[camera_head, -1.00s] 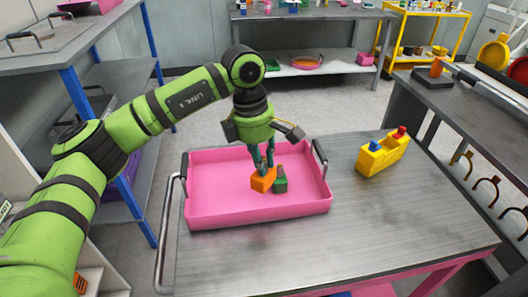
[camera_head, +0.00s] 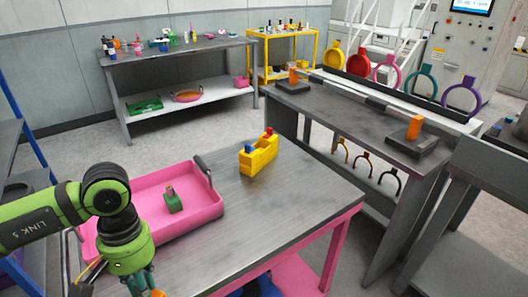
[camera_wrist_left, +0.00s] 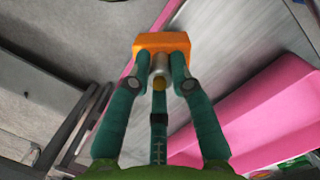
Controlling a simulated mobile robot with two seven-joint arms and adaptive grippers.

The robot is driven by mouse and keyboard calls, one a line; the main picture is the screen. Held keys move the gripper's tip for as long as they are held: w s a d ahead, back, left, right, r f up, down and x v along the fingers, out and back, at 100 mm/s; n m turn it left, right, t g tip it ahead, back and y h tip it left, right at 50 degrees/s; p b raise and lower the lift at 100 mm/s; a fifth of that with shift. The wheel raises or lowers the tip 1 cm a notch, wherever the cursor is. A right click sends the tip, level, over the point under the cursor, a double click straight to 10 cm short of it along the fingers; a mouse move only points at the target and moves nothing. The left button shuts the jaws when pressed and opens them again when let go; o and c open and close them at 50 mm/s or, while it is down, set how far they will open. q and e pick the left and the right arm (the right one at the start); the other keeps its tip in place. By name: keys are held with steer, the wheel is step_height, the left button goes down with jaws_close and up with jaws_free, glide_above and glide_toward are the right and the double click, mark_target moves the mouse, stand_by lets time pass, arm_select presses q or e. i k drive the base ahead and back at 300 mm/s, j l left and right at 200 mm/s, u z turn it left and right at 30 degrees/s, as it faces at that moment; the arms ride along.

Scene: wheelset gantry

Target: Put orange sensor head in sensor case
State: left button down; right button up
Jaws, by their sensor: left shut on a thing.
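My left gripper (camera_head: 140,284) is at the bottom left of the head view, near the front of the pink tray. In the left wrist view its green fingers (camera_wrist_left: 160,85) are shut on the orange sensor head (camera_wrist_left: 162,43). The orange head also shows at the bottom edge of the head view (camera_head: 154,293), mostly cut off. The yellow sensor case (camera_head: 259,158) stands on the metal table, right of the tray, with a blue piece (camera_head: 249,149) and a red piece (camera_head: 268,133) in it. My right gripper is not in view.
The pink tray (camera_head: 207,212) holds a green sensor head (camera_head: 173,202). The metal table (camera_head: 285,205) is clear around the case. A dark bench (camera_head: 345,115) with orange-topped stands is at the right. Shelves with bottles (camera_head: 185,50) stand behind.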

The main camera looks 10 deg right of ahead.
mark_target(260, 154)
steer(key=i+l+z, duration=0.2)
steer(key=i+l, duration=0.4)
steer(key=l, duration=0.25)
steer(key=i+l+z, duration=0.25)
steer(key=i+l, duration=0.4)
steer(key=l, duration=0.15)
